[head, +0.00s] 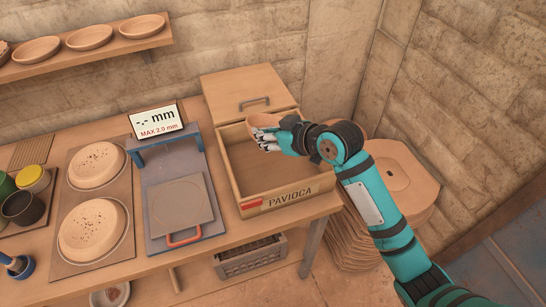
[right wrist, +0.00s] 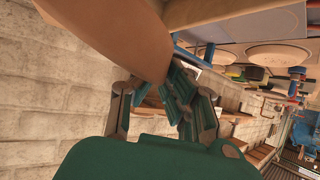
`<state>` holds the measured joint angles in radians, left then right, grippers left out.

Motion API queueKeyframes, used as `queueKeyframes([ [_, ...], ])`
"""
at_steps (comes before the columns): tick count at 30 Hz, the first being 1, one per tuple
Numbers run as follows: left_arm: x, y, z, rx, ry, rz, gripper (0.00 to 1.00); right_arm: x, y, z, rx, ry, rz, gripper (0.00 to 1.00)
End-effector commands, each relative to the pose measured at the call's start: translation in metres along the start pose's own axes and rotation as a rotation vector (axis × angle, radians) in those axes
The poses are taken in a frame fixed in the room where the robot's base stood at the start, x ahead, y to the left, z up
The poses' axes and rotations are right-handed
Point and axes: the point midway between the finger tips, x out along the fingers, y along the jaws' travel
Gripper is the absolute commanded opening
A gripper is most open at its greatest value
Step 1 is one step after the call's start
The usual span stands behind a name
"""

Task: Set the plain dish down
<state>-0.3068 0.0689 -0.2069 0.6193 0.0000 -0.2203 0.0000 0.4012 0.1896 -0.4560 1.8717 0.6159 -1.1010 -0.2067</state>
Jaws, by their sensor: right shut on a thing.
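My right gripper (head: 266,139) is shut on a plain tan dish (head: 261,120) and holds it tilted above the open wooden box marked PAVIOCA (head: 288,197). In the right wrist view the dish (right wrist: 112,38) fills the upper left, with the gripper fingers (right wrist: 155,98) against its edge. The part of the box under the gripper and arm is hidden, and the visible inside looks empty. My left gripper is not in view.
A thickness gauge (head: 180,210) with a display (head: 157,118) stands left of the box. Two speckled discs (head: 93,230) lie on plates further left. Several dishes (head: 89,37) sit on the wall shelf (head: 120,47). Stacked round-cornered boards (head: 405,180) stand right of the table.

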Motion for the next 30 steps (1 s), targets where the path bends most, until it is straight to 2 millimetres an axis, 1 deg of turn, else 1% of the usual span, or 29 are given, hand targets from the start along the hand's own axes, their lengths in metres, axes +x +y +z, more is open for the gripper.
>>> queueKeyframes([
  [1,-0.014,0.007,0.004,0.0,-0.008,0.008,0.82,-0.003,-0.002,-0.006,-0.001,0.001,0.007,0.0],
  [3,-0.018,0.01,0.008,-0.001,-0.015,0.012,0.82,0.001,-0.002,-0.002,-0.002,0.001,0.015,0.0],
  [5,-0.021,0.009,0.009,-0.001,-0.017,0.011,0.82,0.006,-0.003,0.006,-0.001,0.0,0.018,0.0],
  [8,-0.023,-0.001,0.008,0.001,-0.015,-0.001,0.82,0.016,-0.003,0.025,0.0,-0.001,0.019,0.0],
  [11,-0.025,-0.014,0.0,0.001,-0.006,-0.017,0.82,0.025,-0.003,0.04,-0.002,0.0,0.02,0.0],
  [13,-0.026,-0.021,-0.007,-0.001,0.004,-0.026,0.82,0.029,-0.002,0.047,-0.003,0.002,0.021,0.0],
  [16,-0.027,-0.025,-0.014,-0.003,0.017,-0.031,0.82,0.034,-0.002,0.054,-0.004,0.004,0.02,0.0],
  [20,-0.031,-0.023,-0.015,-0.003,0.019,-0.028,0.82,0.043,-0.003,0.07,-0.002,0.001,0.019,0.0],
  [24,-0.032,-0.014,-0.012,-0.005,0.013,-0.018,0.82,0.05,-0.002,0.083,-0.004,0.004,0.02,0.0],
  [27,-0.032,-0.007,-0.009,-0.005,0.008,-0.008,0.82,0.052,-0.002,0.085,-0.005,0.006,0.021,0.0],
  [30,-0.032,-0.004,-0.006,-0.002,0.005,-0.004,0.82,0.052,-0.002,0.085,-0.005,0.006,0.021,0.0],
])
